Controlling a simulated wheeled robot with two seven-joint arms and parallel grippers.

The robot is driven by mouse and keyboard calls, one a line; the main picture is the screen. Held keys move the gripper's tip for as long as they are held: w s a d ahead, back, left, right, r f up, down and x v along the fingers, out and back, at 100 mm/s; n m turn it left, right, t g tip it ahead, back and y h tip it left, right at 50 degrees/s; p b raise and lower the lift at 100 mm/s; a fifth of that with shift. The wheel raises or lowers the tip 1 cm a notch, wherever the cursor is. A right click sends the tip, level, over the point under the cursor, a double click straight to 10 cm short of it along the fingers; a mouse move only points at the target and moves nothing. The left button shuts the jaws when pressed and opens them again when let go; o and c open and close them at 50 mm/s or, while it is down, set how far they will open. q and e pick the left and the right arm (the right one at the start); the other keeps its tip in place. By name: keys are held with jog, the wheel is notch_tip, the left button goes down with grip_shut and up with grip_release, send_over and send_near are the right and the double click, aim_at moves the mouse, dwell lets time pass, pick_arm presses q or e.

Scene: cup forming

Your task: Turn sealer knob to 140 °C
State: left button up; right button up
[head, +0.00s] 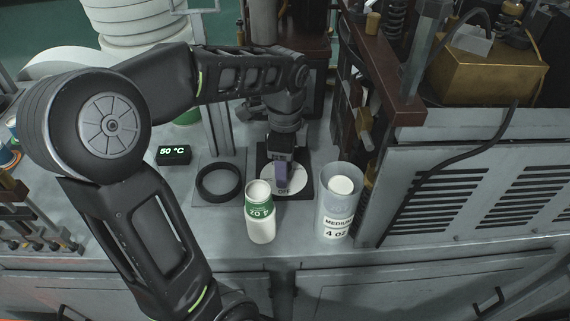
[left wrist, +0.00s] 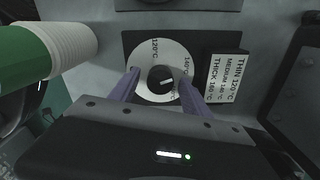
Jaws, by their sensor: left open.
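The sealer dial is a white disc (head: 270,183) on a dark square plate, with OFF readable near its front edge. In the left wrist view the disc (left wrist: 150,54) carries 120 °C and 140 °C marks, and the round black knob (left wrist: 160,79) with a pale pointer line sits at its middle. My left gripper (head: 281,180) points down over the dial. In the left wrist view its two purple fingers (left wrist: 158,84) are open, one on each side of the knob; I cannot tell whether they touch it. A black display (head: 174,154) reads 50 °C.
A label card (left wrist: 226,79) beside the dial lists THIN 120, MEDIUM 140 and THICK 160 °C. A stack of green-and-white cups (head: 261,222) and a clear MEDIUM 4 oz holder (head: 338,208) stand close in front. A black ring (head: 220,198) lies left. Machinery (head: 460,185) bounds the right.

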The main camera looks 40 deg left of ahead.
pick_arm(q)
notch_tip(320, 180, up, 8)
jog(key=shift+f+b, duration=0.1)
jog(key=shift+b, duration=0.2)
dwell(0.5)
